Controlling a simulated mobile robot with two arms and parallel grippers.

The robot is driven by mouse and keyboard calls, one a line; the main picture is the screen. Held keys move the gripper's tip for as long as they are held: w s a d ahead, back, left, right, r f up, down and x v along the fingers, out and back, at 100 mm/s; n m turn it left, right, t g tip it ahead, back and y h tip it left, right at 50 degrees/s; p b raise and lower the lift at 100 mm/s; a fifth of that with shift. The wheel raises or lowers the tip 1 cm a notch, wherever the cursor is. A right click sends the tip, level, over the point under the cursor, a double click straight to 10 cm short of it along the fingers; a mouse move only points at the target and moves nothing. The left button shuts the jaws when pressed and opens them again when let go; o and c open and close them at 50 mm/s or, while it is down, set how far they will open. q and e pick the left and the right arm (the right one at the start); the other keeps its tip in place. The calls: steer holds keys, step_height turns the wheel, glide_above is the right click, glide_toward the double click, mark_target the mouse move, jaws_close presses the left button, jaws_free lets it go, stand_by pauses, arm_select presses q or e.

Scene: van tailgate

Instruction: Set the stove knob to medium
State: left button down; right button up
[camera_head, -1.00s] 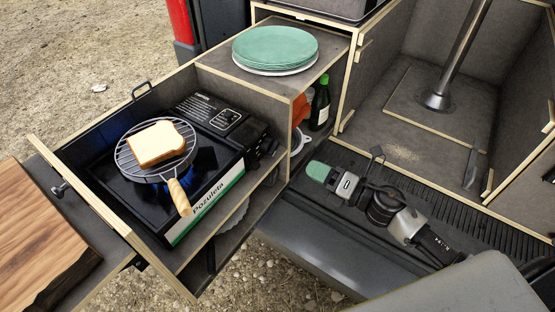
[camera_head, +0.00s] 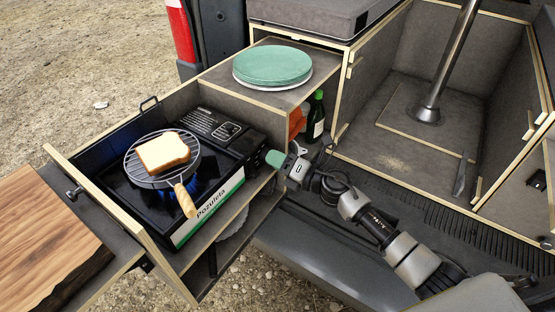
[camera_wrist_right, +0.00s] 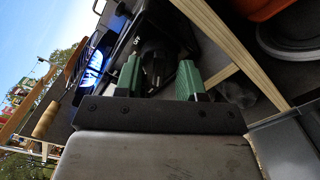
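A black portable gas stove (camera_head: 190,170) stands in the pulled-out drawer, with a blue flame under a round wire toaster (camera_head: 147,172). The knob is hard to make out in the head view, at the stove's right end near my right gripper. In the right wrist view a dark round part, likely the knob (camera_wrist_right: 152,58), sits between and beyond the green fingertips. My right gripper (camera_head: 275,158) is at the stove's right end; in the wrist view its two fingers (camera_wrist_right: 160,78) stand apart with nothing between their tips. My left gripper is not in view.
A slice of bread (camera_head: 163,152) lies on the toaster, whose wooden handle (camera_head: 186,200) points to the front. The drawer's wooden edge (camera_head: 118,218) borders the stove. Green plates (camera_head: 272,64) sit on the shelf above, with a green bottle (camera_head: 316,116) below it.

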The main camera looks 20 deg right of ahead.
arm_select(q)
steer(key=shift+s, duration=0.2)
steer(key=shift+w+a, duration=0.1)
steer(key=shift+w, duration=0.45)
arm_select(e)
jaws_close()
arm_select(q)
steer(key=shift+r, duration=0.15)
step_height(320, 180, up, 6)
steer(key=p, duration=0.6)
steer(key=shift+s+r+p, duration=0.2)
steer(key=shift+p, duration=0.1)
arm_select(e)
steer(key=shift+m, duration=5.4)
